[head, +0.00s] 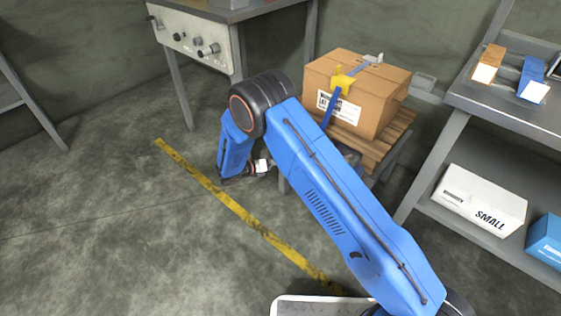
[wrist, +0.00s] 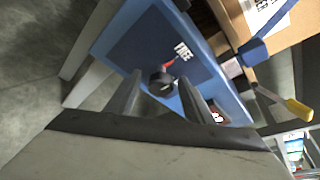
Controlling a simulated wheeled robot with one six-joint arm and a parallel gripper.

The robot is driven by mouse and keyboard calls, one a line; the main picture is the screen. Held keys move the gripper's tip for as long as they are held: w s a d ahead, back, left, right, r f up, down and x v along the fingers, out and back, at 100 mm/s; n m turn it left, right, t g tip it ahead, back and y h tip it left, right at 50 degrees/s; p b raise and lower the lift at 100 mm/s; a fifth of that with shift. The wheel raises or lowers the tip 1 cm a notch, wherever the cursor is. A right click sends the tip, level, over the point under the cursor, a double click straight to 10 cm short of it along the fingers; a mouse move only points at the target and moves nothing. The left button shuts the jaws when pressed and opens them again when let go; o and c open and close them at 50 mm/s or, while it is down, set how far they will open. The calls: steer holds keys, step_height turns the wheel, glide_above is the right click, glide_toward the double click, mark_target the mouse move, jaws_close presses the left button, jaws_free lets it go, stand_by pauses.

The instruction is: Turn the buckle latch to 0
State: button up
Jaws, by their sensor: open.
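In the wrist view a black round knob (wrist: 161,82) with a red part at its upper right sits on a blue panel (wrist: 125,45). White lettering that looks like "FREE" is beside it. It may be the buckle latch. My gripper (wrist: 159,76) is open, with one finger at each side of the knob in the picture. I cannot tell whether they touch it or how far off it is. In the head view a yellow buckle (head: 343,82) sits on the blue strap (head: 333,106) around a cardboard box (head: 390,92). My arm hides the panel there.
The box stands on a wooden pallet (head: 372,148). A rod with a yellow handle (wrist: 298,109) sticks out at the right of the wrist view. A grey shelf (head: 450,97) with a white box (head: 484,201) is at the right. A control cabinet (head: 190,35) stands behind, left.

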steer(key=v, duration=1.7)
steer(key=shift+a, duration=0.2)
steer(key=shift+s, duration=0.15)
steer(key=w+d+r+m+g+y, duration=0.1)
steer(key=d+r+m+g, duration=0.55)
steer(key=d+r, duration=0.9)
steer(key=s+d+r+m+g+y, duration=0.1)
steer(key=s+d+r+m+y, duration=0.1)
steer(key=s+d+r+m, duration=0.5)
steer(key=d+r+m+y, duration=0.1)
steer(key=d+r+m, duration=0.3)
steer(key=d, duration=0.6)
steer(key=s+d+r+m+y, duration=0.2)
steer(key=s+d+r+m, duration=0.2)
steer(key=s+d, duration=0.25)
steer(key=s+d+r+m+y, duration=0.3)
steer(key=s+d, duration=0.2)
steer(key=s, duration=0.3)
steer(key=s+d+m+t+y, duration=0.2)
steer(key=s+m, duration=0.7)
steer(key=s, duration=0.5)
steer(key=shift+d+r+t+y, duration=0.25)
steer(key=shift+d+t+y, duration=0.05)
steer(key=shift+d+t, duration=0.45)
